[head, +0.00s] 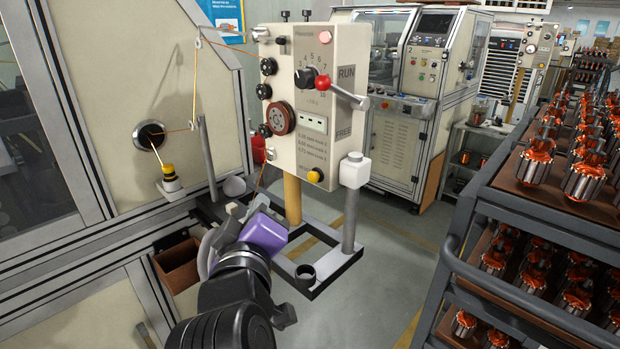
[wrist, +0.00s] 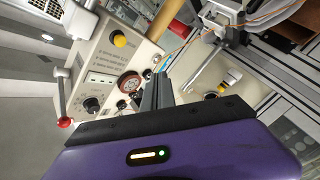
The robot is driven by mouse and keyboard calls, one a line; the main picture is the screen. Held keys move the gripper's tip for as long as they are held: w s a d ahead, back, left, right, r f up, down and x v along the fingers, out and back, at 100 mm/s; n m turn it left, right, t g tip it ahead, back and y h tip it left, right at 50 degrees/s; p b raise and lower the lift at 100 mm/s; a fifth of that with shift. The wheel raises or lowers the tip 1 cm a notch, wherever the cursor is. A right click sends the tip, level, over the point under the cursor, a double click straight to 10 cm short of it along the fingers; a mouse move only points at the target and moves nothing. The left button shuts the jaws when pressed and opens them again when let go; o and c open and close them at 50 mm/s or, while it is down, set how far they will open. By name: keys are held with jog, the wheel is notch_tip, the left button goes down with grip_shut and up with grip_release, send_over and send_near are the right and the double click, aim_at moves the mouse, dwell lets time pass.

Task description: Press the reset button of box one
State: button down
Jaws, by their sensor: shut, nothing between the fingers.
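A cream control box (head: 318,100) stands on a yellow post in the middle of the head view, with RUN and FREE marked on its right side. A round yellow button (head: 315,176) sits at its lower right corner. A red-knobbed lever (head: 340,92) and dial are above it. The box also shows tilted in the wrist view (wrist: 110,70), with the yellow button (wrist: 120,40) near its upper part. My purple gripper (head: 236,211) is low and left of the button, apart from it. Its fingers (wrist: 156,80) are shut and empty.
A wire runs over pulleys on the box's left side. A yellow-topped spindle (head: 169,178) is on the machine at left. A white-topped post (head: 354,172) stands right of the button. A rack of armatures (head: 470,200) fills the right.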

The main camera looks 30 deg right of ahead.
aim_at(314, 176)
jog(key=w+d+p, duration=0.2)
jog(key=d, duration=0.6)
jog(key=shift+w+d+p, duration=0.2)
jog(key=shift+w+p, duration=0.1)
jog(key=shift+w, duration=0.05)
jog(key=shift+d, duration=0.15)
dwell(1.9)
jog(key=shift+w+d, duration=0.15)
jog(key=shift+d, duration=0.1)
jog(key=shift+w+d+p, duration=0.1)
jog(key=shift+d+p, duration=0.35)
jog(key=shift+p, duration=0.05)
dwell(0.9)
jog(key=shift+a, duration=0.1)
jog(key=shift+s+a, duration=0.25)
jog(key=shift+a, duration=0.5)
